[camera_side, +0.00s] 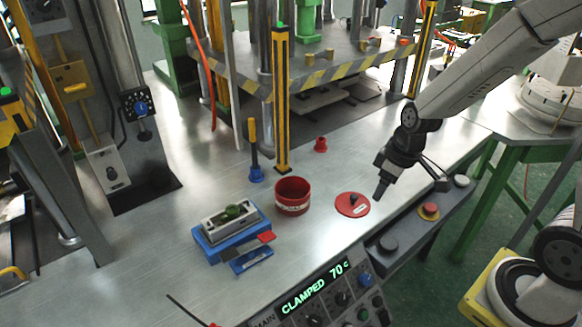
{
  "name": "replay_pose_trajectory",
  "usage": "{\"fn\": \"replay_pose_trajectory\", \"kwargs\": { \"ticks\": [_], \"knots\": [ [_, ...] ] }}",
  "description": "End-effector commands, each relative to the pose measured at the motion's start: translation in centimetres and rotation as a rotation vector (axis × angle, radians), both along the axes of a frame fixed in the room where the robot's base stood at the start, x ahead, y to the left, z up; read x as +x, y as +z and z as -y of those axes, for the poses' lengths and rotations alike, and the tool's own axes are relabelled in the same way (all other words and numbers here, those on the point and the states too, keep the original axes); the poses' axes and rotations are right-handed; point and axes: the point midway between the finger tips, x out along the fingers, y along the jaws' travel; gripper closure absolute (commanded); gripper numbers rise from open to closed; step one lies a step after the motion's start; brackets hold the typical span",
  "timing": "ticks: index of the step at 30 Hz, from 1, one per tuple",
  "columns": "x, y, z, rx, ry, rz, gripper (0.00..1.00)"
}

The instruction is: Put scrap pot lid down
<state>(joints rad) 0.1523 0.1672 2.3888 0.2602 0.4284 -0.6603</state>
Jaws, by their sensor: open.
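The scrap pot (292,197) is a red open-topped cylinder with a pale label band, standing upright and uncovered. My gripper (379,191) is dark and points down just right of the lid, apart from the knob. It is open and holds nothing. The gap between its fingers is too small to make out.
Left of the pot is a blue fixture (225,245) holding a grey mould. A blue-based tool with a yellow handle (254,150) and a small red piece (320,144) stand behind. A striped post (281,100) rises behind the pot. The control panel (325,292) reads CLAMPED 70 C.

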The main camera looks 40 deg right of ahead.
Motion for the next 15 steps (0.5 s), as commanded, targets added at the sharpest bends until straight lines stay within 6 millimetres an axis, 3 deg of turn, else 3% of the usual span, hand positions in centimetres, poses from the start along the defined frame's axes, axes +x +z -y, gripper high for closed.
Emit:
{"fn": "replay_pose_trajectory", "kwargs": {
  "ticks": [9, 15],
  "knots": [
    [-3.0, 0.8, -2.3, -0.024, -0.191, 0.019, 0.35],
    [-4.0, 1.0, -3.0, -0.023, -0.264, 0.034, 0.35]
  ]
}}
